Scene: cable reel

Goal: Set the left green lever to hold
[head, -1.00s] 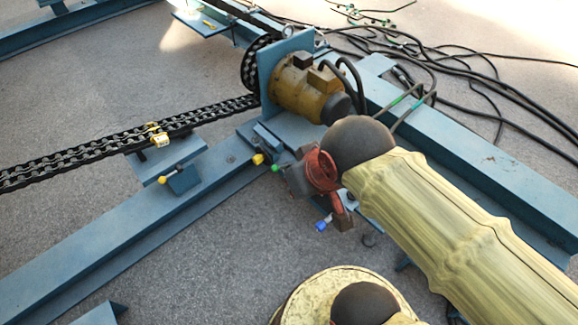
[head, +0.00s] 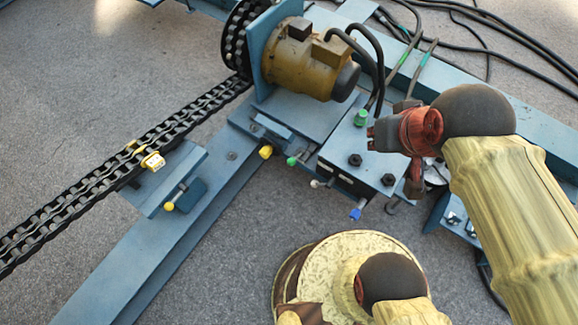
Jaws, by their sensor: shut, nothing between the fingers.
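A green-tipped lever (head: 293,160) sticks out from the left front edge of the blue bench below the motor. It is in plain view, and any hold marking is too small to read. A second green knob (head: 361,117) stands upright on the blue box to its right. My gripper (head: 372,138) is shut and empty, pointing left above the box. It is to the right of the green-tipped lever, clear of it, and appears just below the upright green knob; I cannot tell its height above the box.
A yellow-tipped lever (head: 265,152), a white-tipped lever (head: 316,184) and a blue-tipped lever (head: 356,213) sit along the same front side. The yellow motor (head: 303,62) with black cables stands behind. A chain (head: 75,198) runs left. Grey floor (head: 235,235) is free in front.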

